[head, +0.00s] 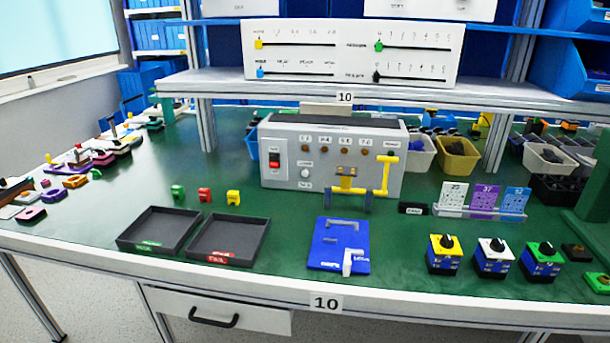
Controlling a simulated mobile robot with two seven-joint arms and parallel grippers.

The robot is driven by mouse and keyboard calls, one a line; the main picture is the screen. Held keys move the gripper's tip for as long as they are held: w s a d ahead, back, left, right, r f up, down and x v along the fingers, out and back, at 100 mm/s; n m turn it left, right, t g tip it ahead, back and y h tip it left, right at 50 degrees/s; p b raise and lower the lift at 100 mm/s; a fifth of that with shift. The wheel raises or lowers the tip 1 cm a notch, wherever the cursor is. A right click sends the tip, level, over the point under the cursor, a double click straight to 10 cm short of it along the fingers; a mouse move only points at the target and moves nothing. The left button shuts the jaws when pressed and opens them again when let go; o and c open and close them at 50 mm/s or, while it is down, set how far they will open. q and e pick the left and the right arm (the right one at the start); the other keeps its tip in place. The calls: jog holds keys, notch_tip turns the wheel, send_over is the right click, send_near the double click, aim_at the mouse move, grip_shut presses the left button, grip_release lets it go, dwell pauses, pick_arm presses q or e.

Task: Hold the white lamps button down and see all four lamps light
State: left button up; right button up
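The grey test box (235,0) is not at the shelf but on the green bench; its front panel (285,180) faces me. The round white button (306,173) sits low on the panel's left half, above a small white label. A row of brown-amber lamps (344,150) runs along the panel's upper part, and they look dull and unlit. A red rocker switch (274,160) is left of the button. Nothing touches the button. Neither of my grippers shows in the head view.
A yellow clamp (385,175) stands at the box's right front. Two black trays (228,240), a blue fixture plate (325,250) and small coloured blocks (204,195) lie in front. Rotary switches (494,257) stand at the right. Bare bench lies left of the box.

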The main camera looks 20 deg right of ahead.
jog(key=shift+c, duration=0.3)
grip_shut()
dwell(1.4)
